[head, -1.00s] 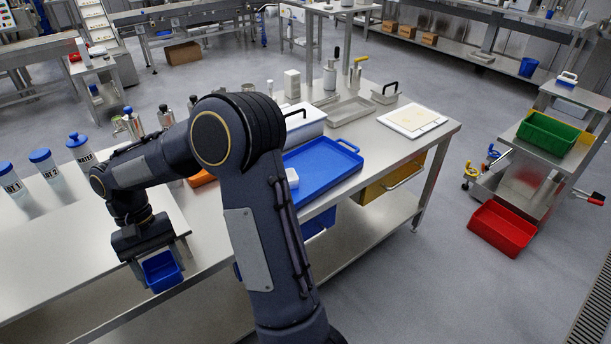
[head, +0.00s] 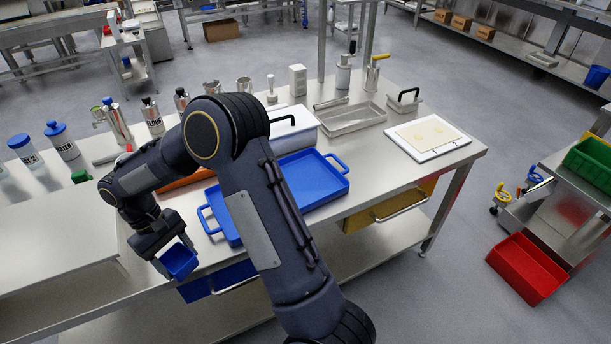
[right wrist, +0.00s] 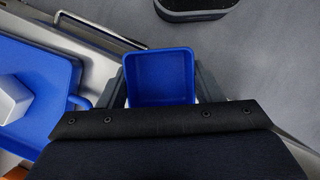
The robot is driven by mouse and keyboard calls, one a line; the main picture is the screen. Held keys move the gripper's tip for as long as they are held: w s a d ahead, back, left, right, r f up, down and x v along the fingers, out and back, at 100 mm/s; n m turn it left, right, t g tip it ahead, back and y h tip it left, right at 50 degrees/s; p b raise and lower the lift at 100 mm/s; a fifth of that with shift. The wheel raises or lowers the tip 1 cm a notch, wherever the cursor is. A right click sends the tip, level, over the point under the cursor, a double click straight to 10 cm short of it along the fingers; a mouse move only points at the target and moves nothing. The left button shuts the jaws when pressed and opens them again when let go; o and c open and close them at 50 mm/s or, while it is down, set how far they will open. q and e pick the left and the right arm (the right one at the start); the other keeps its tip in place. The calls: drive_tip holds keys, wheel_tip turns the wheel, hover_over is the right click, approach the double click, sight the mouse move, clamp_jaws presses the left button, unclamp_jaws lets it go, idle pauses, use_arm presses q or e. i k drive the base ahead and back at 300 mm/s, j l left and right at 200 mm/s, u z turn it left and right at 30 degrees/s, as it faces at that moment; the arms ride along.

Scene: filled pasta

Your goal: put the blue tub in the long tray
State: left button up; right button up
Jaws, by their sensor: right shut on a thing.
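The small blue tub (head: 180,262) is open-topped and empty. My right gripper (head: 166,246) is shut on it and holds it by the table's front edge, left of the blue tray. In the right wrist view the tub (right wrist: 160,78) sits between the two fingers, its inside facing the camera. A long, shallow metal tray (head: 352,119) stands near the back of the table. A blue tray with handles (head: 325,187) lies nearer, partly hidden by my right arm. My left gripper is not in view.
A white lidded box (head: 303,120) stands behind the blue tray. A white board (head: 427,137) lies to the right. Shakers and bottles (head: 62,141) line the left back. A white block (right wrist: 12,98) is in the blue tray. A red bin (head: 526,268) is on the floor.

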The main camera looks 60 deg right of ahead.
sight(300, 185)
drive_tip(key=k+l, duration=0.1)
drive_tip(key=l, duration=0.35)
drive_tip(key=k+l, duration=0.1)
drive_tip(key=l, duration=0.35)
drive_tip(key=k+l, duration=0.1)
drive_tip(key=l, duration=0.4)
drive_tip(key=i+l, duration=0.15)
drive_tip(key=l, duration=0.15)
drive_tip(key=i+l, duration=0.1)
drive_tip(key=l, duration=0.2)
drive_tip(key=j+u, duration=0.05)
